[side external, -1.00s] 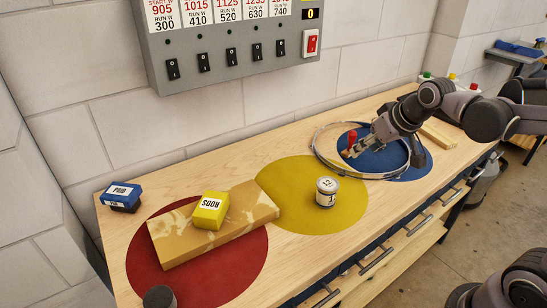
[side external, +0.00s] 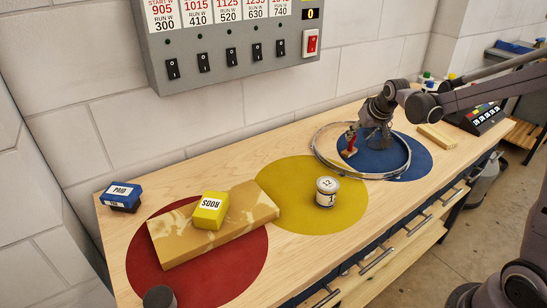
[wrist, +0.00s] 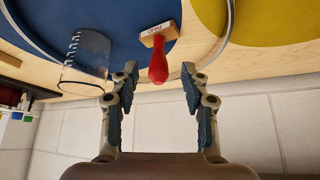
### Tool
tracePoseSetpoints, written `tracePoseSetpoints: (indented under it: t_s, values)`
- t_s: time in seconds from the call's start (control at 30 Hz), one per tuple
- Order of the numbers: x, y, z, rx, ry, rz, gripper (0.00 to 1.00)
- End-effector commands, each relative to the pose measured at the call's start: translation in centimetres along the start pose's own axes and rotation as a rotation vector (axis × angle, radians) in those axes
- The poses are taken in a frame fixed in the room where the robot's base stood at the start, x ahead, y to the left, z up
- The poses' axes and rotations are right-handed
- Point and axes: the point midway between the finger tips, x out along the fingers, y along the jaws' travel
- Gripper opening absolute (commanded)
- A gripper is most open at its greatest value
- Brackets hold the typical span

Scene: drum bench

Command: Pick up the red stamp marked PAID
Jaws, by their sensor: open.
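The red stamp (side external: 351,142) stands upright on the blue circle, inside a thin metal hoop. In the wrist view its red handle (wrist: 158,66) points toward my gripper, and its wooden base (wrist: 159,36) carries a white label with small upside-down letters, apparently PAID. My gripper (side external: 377,140) is just right of the stamp in the side view. In the wrist view my gripper (wrist: 158,68) is open and empty, with the handle's end between the fingertips in the picture. The depth gap is hard to judge; the fingers do not grip the handle.
The metal hoop (side external: 324,163) encircles the stamp. A clear marked glass vessel (wrist: 86,58) stands close beside it. A blue block (side external: 122,195), a yellow block (side external: 210,210) on a tan slab (side external: 165,245) and a white tin (side external: 327,191) are farther left. A wall panel (side external: 230,50) hangs behind.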

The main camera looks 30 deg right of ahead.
Motion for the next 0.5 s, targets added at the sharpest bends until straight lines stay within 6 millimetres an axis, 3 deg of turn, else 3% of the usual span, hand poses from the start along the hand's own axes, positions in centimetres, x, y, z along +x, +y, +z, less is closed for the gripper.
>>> tracePoseSetpoints:
  t_s: [0.5]
  values:
    - [4.1, 0.2, 0.1, 0.0, 0.0, 0.0, 0.46]
